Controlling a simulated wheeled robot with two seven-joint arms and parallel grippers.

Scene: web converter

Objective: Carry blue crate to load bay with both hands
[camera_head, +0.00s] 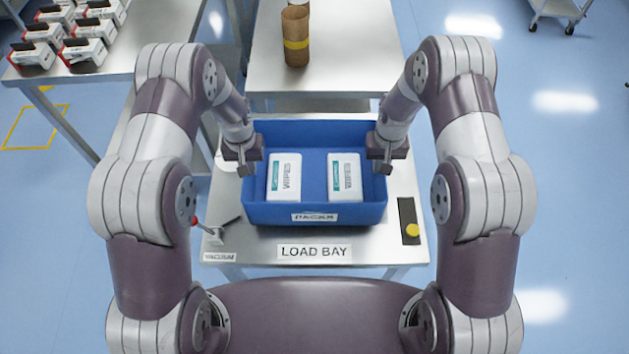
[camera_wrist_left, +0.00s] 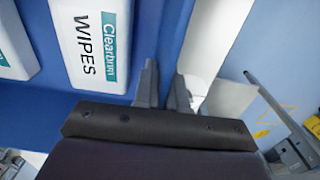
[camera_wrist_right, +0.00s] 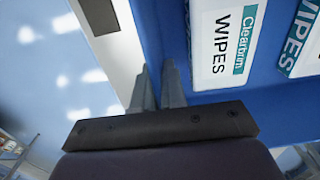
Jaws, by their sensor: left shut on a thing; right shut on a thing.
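The blue crate (camera_head: 280,214) is at the load bay table (camera_head: 405,190), behind the LOAD BAY label (camera_head: 314,251). It looks level; I cannot tell whether it rests on the tabletop or hangs just above. Two white packs of wipes, one on the left (camera_head: 284,177) and one on the right (camera_head: 344,177), lie inside. My left gripper (camera_head: 250,166) is shut on the crate's left wall, and its fingers straddle the rim in the left wrist view (camera_wrist_left: 164,88). My right gripper (camera_head: 381,164) is shut on the right wall, also seen in the right wrist view (camera_wrist_right: 158,86).
A red-knobbed lever (camera_head: 196,222) stands at the table's left, and a black panel with a yellow button (camera_head: 411,230) at its right. Behind is a table with a brown roll (camera_head: 296,38). Several boxes (camera_head: 88,50) sit on the left table.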

